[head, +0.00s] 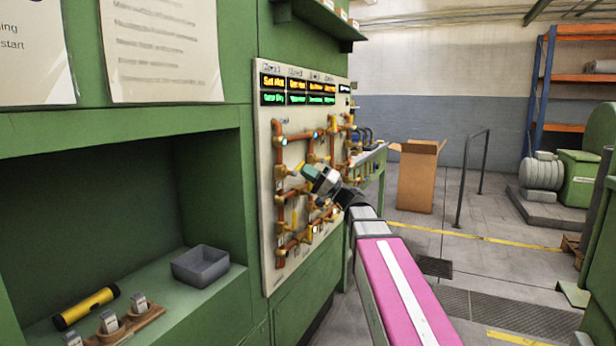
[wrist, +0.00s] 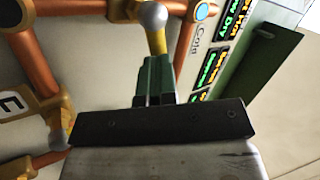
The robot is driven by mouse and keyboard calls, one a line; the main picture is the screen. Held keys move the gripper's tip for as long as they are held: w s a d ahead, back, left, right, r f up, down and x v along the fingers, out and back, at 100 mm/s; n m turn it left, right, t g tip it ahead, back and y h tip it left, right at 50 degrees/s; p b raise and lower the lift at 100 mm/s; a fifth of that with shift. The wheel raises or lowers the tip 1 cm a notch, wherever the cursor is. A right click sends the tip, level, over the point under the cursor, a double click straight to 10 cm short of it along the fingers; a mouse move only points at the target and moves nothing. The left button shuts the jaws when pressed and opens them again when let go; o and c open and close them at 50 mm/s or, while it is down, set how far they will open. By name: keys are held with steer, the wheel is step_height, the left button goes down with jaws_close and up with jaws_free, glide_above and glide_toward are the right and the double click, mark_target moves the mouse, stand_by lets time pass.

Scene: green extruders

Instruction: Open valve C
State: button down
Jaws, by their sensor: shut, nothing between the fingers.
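The pale valve panel (head: 268,190) with copper pipes stands left of centre in the head view. Its valves are small and their letters are unreadable there, so I cannot tell which one is valve C. My gripper (head: 306,171) is in front of the panel's upper part. In the wrist view my gripper (wrist: 155,60) has its green fingers shut with nothing between them. Its tips are at or just in front of a yellow valve handle (wrist: 157,42) below a silver knob (wrist: 153,16); I cannot tell whether they touch. A label "E" (wrist: 12,104) shows at the left.
Lit displays (head: 298,90) top the panel. Left of it, a green recess holds a grey bin (head: 200,266) and a yellow-black flashlight (head: 86,307). A cardboard box (head: 417,178) and a railing (head: 468,180) stand behind, right. Open floor lies to the right.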

steer(key=r+n+g+h, duration=0.1)
steer(key=n+g, duration=0.1)
steer(key=n, duration=0.2)
steer(key=s+r+n+g+h, duration=0.1)
steer(key=n+g, duration=0.2)
steer(key=n, duration=0.2)
steer(key=a+r+n+g+h, duration=0.1)
steer(key=r+n+g, duration=0.1)
steer(key=n, duration=0.3)
steer(key=shift+s+g+h, duration=0.3)
steer(key=shift+h, duration=0.1)
steer(key=shift+d+f, duration=0.1)
steer(key=shift+d, duration=0.1)
